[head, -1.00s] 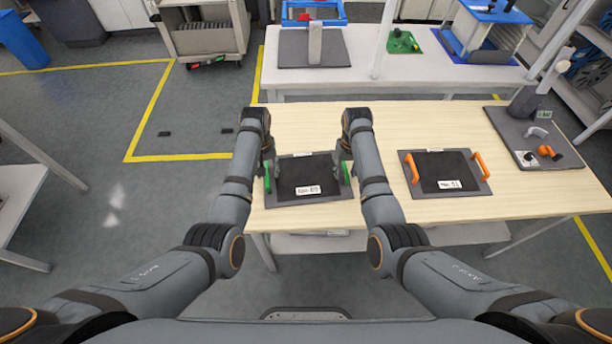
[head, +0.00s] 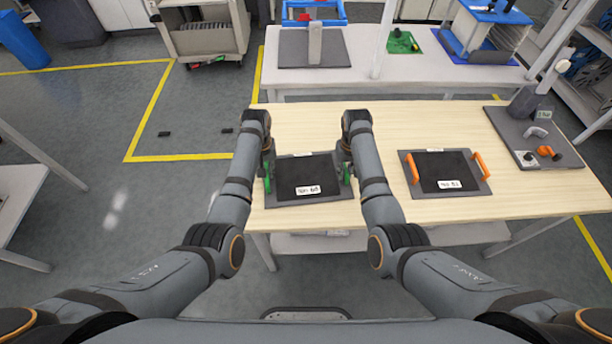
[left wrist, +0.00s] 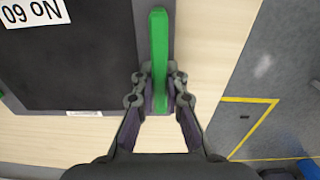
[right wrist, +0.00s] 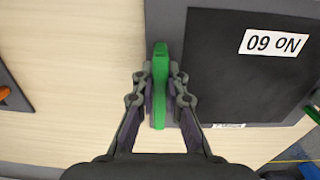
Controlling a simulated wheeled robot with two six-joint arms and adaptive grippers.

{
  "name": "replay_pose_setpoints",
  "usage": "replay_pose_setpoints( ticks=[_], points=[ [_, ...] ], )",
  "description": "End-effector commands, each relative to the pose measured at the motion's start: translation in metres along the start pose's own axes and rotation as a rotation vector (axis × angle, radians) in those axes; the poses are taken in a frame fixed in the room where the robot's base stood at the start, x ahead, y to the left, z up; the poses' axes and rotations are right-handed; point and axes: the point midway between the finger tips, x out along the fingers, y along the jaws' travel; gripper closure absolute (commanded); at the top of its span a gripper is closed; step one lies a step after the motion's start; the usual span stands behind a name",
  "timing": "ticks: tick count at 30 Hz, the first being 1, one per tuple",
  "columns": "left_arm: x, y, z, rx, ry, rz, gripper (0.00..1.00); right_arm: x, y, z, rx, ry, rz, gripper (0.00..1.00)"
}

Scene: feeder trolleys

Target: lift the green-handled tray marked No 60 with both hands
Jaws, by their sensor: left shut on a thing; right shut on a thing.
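The dark grey tray with a black mat (head: 303,177) lies at the left part of the wooden table. Its white label reads No 60 in the left wrist view (left wrist: 32,12) and in the right wrist view (right wrist: 273,43). It has a green handle on each side. My left gripper (left wrist: 159,82) is shut on the left green handle (left wrist: 158,40). My right gripper (right wrist: 160,82) is shut on the right green handle (right wrist: 160,60). In the head view my arms partly cover the handles. I cannot tell any gap between tray and table.
A similar tray with orange handles (head: 408,168) lies to the right on the same wooden table (head: 420,125). A grey board (head: 505,125) with small parts lies at the table's right end. A white bench (head: 350,75) stands behind.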

Motion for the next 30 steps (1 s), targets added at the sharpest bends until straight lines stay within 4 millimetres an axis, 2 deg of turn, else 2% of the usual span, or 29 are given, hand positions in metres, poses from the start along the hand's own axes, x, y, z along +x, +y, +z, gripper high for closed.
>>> replay_pose_setpoints(
  ticks=[11,23,30],
  points=[
    [-0.005,0.0,-0.001,0.0,0.002,0.0,1.0,-0.005,0.0,-0.001,0.0,0.002,0.0,1.0],
    [-0.049,0.0,-0.001,0.0,0.001,0.0,1.0,-0.049,0.0,-0.001,0.0,0.002,0.0,1.0],
    [-0.051,0.0,0.0,0.0,0.001,0.0,1.0,-0.051,0.0,-0.001,0.0,0.001,0.0,1.0]
  ],
)
